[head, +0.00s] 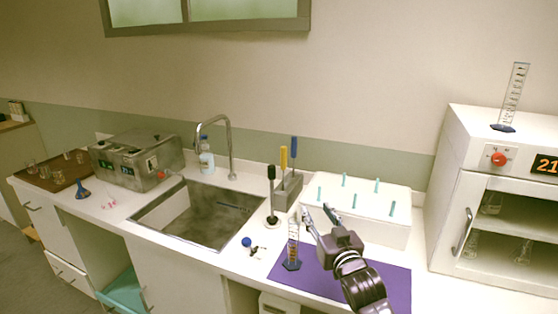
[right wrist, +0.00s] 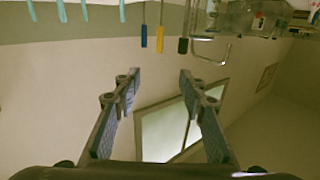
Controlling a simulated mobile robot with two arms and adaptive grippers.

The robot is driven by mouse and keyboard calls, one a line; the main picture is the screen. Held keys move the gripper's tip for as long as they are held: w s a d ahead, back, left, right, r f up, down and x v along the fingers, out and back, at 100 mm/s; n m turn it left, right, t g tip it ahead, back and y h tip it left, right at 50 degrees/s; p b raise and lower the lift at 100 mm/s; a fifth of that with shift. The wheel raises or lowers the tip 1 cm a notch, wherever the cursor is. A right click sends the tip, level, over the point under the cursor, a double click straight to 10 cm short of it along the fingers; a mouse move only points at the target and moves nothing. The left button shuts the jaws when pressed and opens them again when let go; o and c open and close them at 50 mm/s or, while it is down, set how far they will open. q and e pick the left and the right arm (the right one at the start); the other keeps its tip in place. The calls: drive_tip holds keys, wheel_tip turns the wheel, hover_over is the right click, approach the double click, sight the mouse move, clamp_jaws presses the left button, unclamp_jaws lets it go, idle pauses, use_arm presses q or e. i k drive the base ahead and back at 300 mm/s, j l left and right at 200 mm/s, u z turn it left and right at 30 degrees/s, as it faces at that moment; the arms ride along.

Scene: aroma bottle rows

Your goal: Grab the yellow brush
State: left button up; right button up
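The yellow brush (head: 283,158) stands upright in a grey holder (head: 289,189) behind the sink's right side, beside a blue-handled brush (head: 294,148). In the right wrist view, where the scene is upside down, the yellow handle (right wrist: 159,40) hangs between the blue handle (right wrist: 144,37) and a black one (right wrist: 183,45). My right gripper (head: 317,212) is open and empty, in front and to the right of the holder, over the counter. Its two fingers (right wrist: 159,75) are wide apart in the wrist view and apart from the brush. My left gripper is out of view.
A black-handled brush (head: 271,190) stands left of the holder. A white rack with teal pegs (head: 385,228) is to the right. A graduated cylinder (head: 292,248) stands on the purple mat (head: 392,279). The sink (head: 198,213) and faucet (head: 230,150) are left.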

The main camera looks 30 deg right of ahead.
sight(284, 149)
drive_tip(key=i+l, duration=0.15)
drive_tip(key=i, duration=0.3)
drive_tip(key=i+l, duration=0.2)
drive_tip(key=i, duration=0.3)
